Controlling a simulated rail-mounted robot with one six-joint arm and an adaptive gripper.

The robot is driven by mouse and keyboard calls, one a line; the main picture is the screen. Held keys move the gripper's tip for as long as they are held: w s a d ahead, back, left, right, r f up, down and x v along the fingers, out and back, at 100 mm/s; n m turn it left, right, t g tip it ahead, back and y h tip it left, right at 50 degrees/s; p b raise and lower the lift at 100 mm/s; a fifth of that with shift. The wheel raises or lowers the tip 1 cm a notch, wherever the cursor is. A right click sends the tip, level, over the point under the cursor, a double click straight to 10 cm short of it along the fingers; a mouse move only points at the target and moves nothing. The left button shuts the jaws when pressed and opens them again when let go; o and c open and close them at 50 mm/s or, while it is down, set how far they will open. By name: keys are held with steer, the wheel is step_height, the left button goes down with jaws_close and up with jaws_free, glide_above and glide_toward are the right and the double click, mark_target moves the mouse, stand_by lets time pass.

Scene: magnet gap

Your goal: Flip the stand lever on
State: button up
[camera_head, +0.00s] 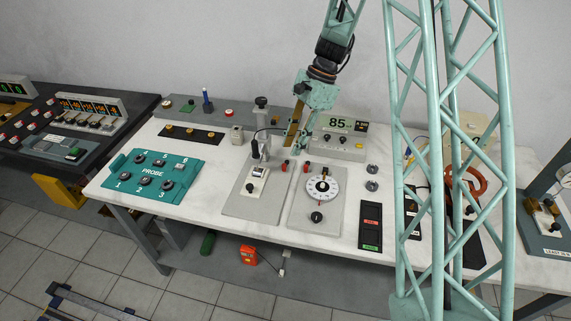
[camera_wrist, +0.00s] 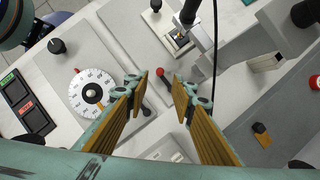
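My gripper (camera_head: 298,136) (camera_wrist: 159,86) is open, with its two gold-padded fingers apart and nothing held between them. It hangs above the bench between the stand (camera_head: 258,146) and the dial panel. A small red-knobbed lever (camera_wrist: 160,72) shows between and just beyond the fingertips in the wrist view, apart from both pads. In the head view two red knobs show below the gripper, a left one (camera_head: 284,167) and a right one (camera_head: 306,167). I cannot tell for sure which is the stand lever, or its position.
The round dial (camera_head: 322,188) (camera_wrist: 92,94) is beside the stand's plate (camera_head: 240,203). A black cable (camera_wrist: 214,50) runs near the stand. A meter reading 85 (camera_head: 340,124) stands behind. The teal probe box (camera_head: 153,175) is at left. Bare white bench (camera_head: 215,150) lies between.

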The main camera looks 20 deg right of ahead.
mark_target(286, 162)
steer(key=shift+b+x, duration=0.7)
steer(key=shift+x, duration=3.25)
jaws_close()
steer(key=shift+d+r+n+p, duration=0.1)
steer(key=shift+d+n+p, duration=0.05)
steer(key=shift+n+p, duration=0.25)
steer(key=n+g+p, duration=0.1)
steer(key=n, duration=0.1)
steer(key=d+n+p, duration=0.1)
steer(key=n, duration=0.1)
steer(key=shift+s+d+g+h, duration=0.15)
steer(key=shift+d+g+h, duration=0.1)
steer(key=shift+g+h, duration=0.15)
steer(key=shift+w+d+n+g+h+p, duration=0.15)
steer(key=shift+d+n+h+p, duration=0.2)
steer(key=shift+n, duration=0.5)
steer(key=shift+d+n+g+h+p, duration=0.25)
steer(key=shift+n+p, duration=0.15)
steer(key=shift+n, duration=0.5)
steer(key=shift+w+d+n+g+h+p, duration=0.1)
steer(key=shift+d+n+h+p, duration=0.25)
steer(key=shift+n, duration=0.5)
